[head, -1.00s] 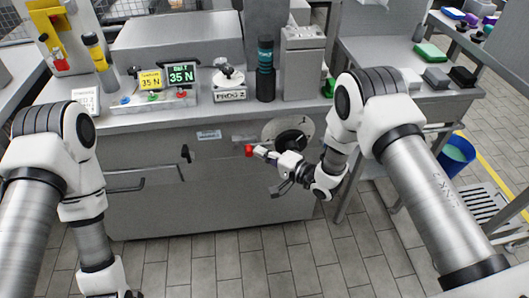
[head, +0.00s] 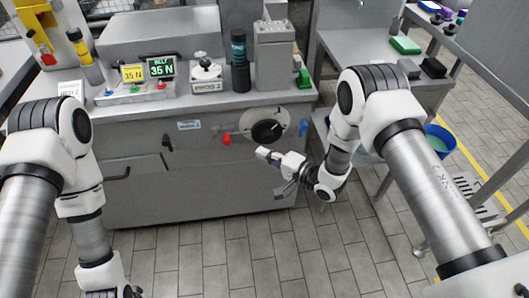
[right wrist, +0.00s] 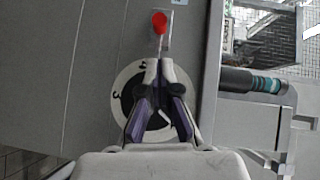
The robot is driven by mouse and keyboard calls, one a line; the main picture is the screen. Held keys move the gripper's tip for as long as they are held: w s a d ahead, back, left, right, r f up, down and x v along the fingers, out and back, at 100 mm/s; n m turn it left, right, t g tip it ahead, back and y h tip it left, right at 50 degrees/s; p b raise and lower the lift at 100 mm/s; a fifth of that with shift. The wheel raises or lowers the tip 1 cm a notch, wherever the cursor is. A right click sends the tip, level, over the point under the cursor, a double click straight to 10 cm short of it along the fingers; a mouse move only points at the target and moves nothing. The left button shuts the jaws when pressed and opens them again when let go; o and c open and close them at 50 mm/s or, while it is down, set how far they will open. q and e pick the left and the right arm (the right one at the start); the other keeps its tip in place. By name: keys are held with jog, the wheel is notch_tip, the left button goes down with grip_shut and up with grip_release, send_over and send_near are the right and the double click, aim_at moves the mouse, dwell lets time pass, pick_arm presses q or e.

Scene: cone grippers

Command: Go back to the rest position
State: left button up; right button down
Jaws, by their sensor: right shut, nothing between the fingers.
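My right gripper (head: 262,153) is shut and empty, in front of the grey machine's front panel and just below the black round dial (head: 267,131). In the right wrist view its fingertips (right wrist: 160,66) are together, with the dial's numbered plate (right wrist: 122,78) behind them. A red tab (head: 227,139) on the panel is left of the gripper and apart from it; it also shows in the wrist view (right wrist: 159,22). My left arm hangs down at the left. Only a dark bit of the left gripper (head: 122,292) shows at the bottom edge; its fingers cannot be made out.
The grey machine (head: 215,185) fills the middle, with small displays (head: 160,67), a dark bottle (head: 240,62) and a grey block (head: 275,60) on top. A side table (head: 375,50) and a blue bucket (head: 440,142) stand at the right. The tiled floor in front is clear.

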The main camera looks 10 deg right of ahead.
jog(key=shift+d, duration=0.1)
jog(key=s+d+f+n+g+h+p, duration=0.1)
jog(key=s+d+n+g+h+p, duration=0.1)
jog(key=s, duration=1)
jog(key=s+d+f+n+g+h+p, duration=0.2)
jog(key=s+d+g+h, duration=0.4)
jog(key=s, duration=0.6)
jog(key=s+d+f+n+g+h+p, duration=0.1)
jog(key=s+d+n+g+h+p, duration=0.2)
jog(key=s+d+p, duration=0.2)
jog(key=s+d, duration=0.3)
jog(key=s, duration=0.4)
jog(key=shift+f+g+h, duration=0.2)
jog(key=shift+g+h, duration=0.2)
jog(key=shift+s+d, duration=0.1)
